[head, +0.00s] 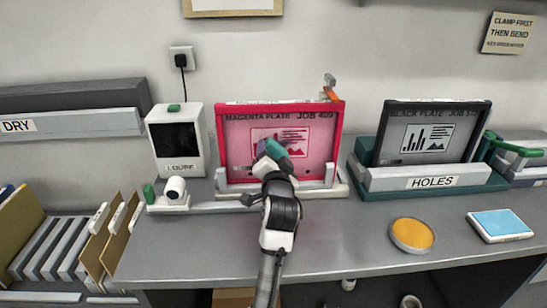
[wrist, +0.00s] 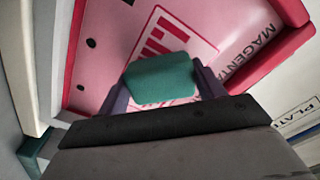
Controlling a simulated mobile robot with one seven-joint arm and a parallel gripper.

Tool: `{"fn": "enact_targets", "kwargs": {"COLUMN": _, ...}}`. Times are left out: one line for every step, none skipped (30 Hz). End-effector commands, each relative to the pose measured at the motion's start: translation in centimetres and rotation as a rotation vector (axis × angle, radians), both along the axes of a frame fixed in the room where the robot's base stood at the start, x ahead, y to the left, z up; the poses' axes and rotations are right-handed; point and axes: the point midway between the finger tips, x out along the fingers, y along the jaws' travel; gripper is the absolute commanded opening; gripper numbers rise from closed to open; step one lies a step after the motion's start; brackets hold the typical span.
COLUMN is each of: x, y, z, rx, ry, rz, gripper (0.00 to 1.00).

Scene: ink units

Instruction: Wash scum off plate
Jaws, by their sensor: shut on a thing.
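The magenta plate (head: 240,140) stands upright in a red frame on the bench, with "MAGENTA PLATE JOB 409" along its top and a printed chart in its middle. Small dark spots show on the plate (wrist: 115,60) in the wrist view. My gripper (head: 272,150) is shut on a green block (wrist: 162,80), which looks like a sponge or pad. The block is in front of the chart and hides part of it. I cannot tell whether it touches the plate.
A black plate (head: 425,135) stands to the right in a holder marked "HOLES" (head: 432,182). A white device (head: 178,140) stands to the left. An orange round pad (head: 412,234) and a blue-topped tray (head: 500,224) lie on the front right of the bench.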

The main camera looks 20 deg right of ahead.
Motion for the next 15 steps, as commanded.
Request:
{"fn": "enact_targets", "kwargs": {"x": 0.11, "y": -0.04, "z": 0.02, "rx": 0.0, "ry": 0.0, "rz": 0.0, "gripper": 0.49}}
{"fn": "enact_targets", "kwargs": {"x": 0.17, "y": -0.06, "z": 0.02, "rx": 0.0, "ry": 0.0, "rz": 0.0, "gripper": 0.49}}
{"fn": "enact_targets", "kwargs": {"x": 0.26, "y": -0.07, "z": 0.01, "rx": 0.0, "ry": 0.0, "rz": 0.0, "gripper": 0.49}}
{"fn": "enact_targets", "kwargs": {"x": 0.32, "y": -0.09, "z": 0.01, "rx": 0.0, "ry": 0.0, "rz": 0.0, "gripper": 0.49}}
{"fn": "enact_targets", "kwargs": {"x": 0.38, "y": -0.11, "z": 0.01, "rx": 0.0, "ry": 0.0, "rz": 0.0, "gripper": 0.49}}
{"fn": "enact_targets", "kwargs": {"x": 0.46, "y": -0.14, "z": 0.02, "rx": 0.0, "ry": 0.0, "rz": 0.0, "gripper": 0.49}}
{"fn": "enact_targets", "kwargs": {"x": 0.52, "y": -0.16, "z": 0.02, "rx": 0.0, "ry": 0.0, "rz": 0.0, "gripper": 0.49}}
{"fn": "enact_targets", "kwargs": {"x": 0.57, "y": -0.16, "z": 0.03, "rx": 0.0, "ry": 0.0, "rz": 0.0, "gripper": 0.49}}
{"fn": "enact_targets", "kwargs": {"x": 0.64, "y": -0.19, "z": 0.03, "rx": 0.0, "ry": 0.0, "rz": 0.0, "gripper": 0.49}}
{"fn": "enact_targets", "kwargs": {"x": 0.7, "y": -0.21, "z": 0.05, "rx": 0.0, "ry": 0.0, "rz": 0.0, "gripper": 0.49}}
{"fn": "enact_targets", "kwargs": {"x": 0.76, "y": -0.23, "z": 0.05, "rx": 0.0, "ry": 0.0, "rz": 0.0, "gripper": 0.49}}
{"fn": "enact_targets", "kwargs": {"x": 0.82, "y": -0.25, "z": 0.05, "rx": 0.0, "ry": 0.0, "rz": 0.0, "gripper": 0.49}}
{"fn": "enact_targets", "kwargs": {"x": 0.88, "y": -0.26, "z": 0.05, "rx": 0.0, "ry": 0.0, "rz": 0.0, "gripper": 0.49}}
{"fn": "enact_targets", "kwargs": {"x": 0.94, "y": -0.27, "z": 0.04, "rx": 0.0, "ry": 0.0, "rz": 0.0, "gripper": 0.49}}
{"fn": "enact_targets", "kwargs": {"x": 1.03, "y": -0.3, "z": 0.03, "rx": 0.0, "ry": 0.0, "rz": 0.0, "gripper": 0.49}}
